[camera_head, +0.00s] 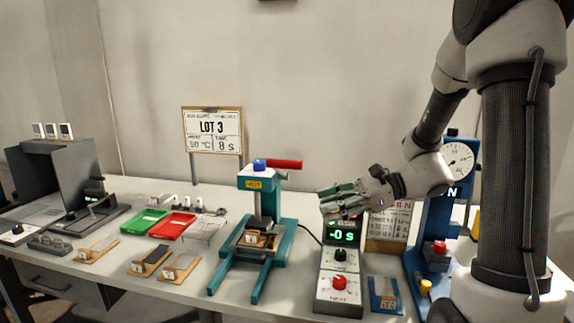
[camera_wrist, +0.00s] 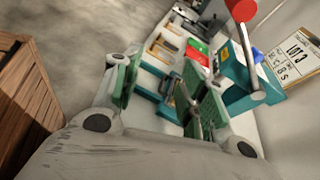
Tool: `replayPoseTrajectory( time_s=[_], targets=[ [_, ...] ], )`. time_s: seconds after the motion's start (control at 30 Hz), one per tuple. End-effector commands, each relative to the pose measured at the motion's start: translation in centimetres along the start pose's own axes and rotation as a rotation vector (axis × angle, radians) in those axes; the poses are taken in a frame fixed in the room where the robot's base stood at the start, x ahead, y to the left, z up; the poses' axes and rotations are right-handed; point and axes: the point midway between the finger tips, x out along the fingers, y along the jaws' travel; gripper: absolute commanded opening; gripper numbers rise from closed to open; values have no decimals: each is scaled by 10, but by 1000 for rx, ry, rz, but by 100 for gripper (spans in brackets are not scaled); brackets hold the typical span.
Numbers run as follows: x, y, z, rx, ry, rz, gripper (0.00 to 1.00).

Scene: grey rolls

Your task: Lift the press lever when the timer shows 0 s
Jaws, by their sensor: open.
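The teal press (camera_head: 265,215) stands mid-table, with its red-gripped lever (camera_head: 285,164) sticking out to the right, about level. The timer (camera_head: 342,236) to its right shows "-0 s" in green digits. My gripper (camera_head: 325,200) is above the timer, right of and lower than the lever, and apart from it. In the wrist view my gripper (camera_wrist: 165,92) is open and empty between its green-padded fingers. The lever (camera_wrist: 250,55), with its red end, shows there beyond the right finger. A small piece (camera_head: 255,240) lies on the press bed.
A LOT 3 sign (camera_head: 212,128) stands behind the press. Green (camera_head: 145,221) and red (camera_head: 172,226) trays and several tagged strips lie left. A blue gauge stand (camera_head: 437,225) is right, close to my arm. A wooden crate (camera_wrist: 28,95) shows in the wrist view.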

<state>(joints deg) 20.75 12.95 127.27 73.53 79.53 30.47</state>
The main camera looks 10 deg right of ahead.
Motion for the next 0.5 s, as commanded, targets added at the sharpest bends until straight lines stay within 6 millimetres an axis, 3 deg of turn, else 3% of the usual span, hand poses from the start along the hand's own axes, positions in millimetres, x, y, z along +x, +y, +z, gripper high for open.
replayPoseTrajectory(
  time_s=[0.03, 0.1, 0.2, 0.37, 0.5],
  targets=[
    [5, -22, 18, 75, -85, -59, 42],
    [6, -46, 46, 154, -193, -124, 42],
    [5, -62, 72, 256, -306, -160, 42],
    [12, -62, 78, 320, -326, -140, 42],
    [33, -64, 84, 320, -325, -136, 42]
  ],
)
